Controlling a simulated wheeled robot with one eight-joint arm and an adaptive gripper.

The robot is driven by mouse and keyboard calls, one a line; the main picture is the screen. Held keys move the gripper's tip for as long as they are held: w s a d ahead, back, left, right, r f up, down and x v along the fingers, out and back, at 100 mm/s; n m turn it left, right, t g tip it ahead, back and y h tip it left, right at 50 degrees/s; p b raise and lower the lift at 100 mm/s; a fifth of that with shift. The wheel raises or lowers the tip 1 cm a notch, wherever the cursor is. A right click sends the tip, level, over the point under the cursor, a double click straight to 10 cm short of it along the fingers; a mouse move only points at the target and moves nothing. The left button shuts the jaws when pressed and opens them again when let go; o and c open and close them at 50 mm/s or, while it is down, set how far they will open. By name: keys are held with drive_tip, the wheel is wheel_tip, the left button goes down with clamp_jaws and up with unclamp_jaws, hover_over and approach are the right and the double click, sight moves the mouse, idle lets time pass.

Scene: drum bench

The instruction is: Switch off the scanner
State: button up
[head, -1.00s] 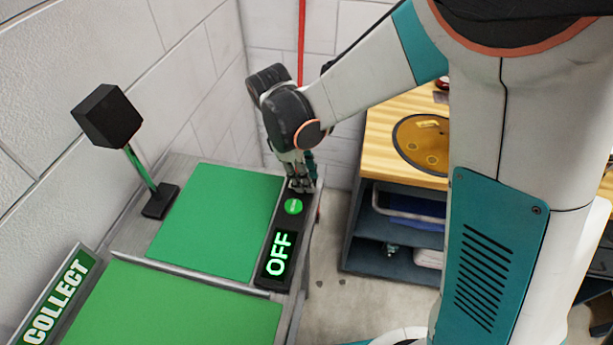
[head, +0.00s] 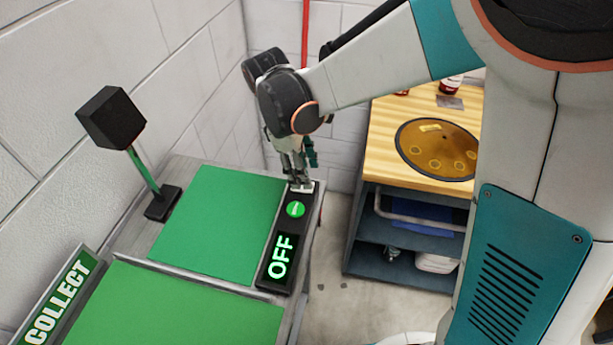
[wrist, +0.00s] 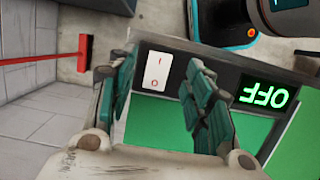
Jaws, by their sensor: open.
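The scanner's black control strip (head: 265,268) runs along the right edge of the green-topped bench and shows a lit green "OFF" display (head: 281,256). A round green button or light (head: 295,209) sits above the display. A white rocker switch (wrist: 157,72) marked 1 and 0 shows in the wrist view, at the far end of the strip. My gripper (head: 301,184) is above that far end, pointing down, its fingers apart and holding nothing. In the wrist view the switch lies between the two fingers (wrist: 160,85). I cannot tell whether a fingertip touches it.
A black box scanner head (head: 110,118) stands on a green post at the left. A "COLLECT" sign (head: 60,298) is at lower left. A wooden-topped cabinet (head: 385,150) with a round drum plate stands right, across a floor gap. Walls close the left and back.

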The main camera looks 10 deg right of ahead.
drive_tip(key=v, duration=0.8)
drive_tip(key=shift+r, duration=0.2)
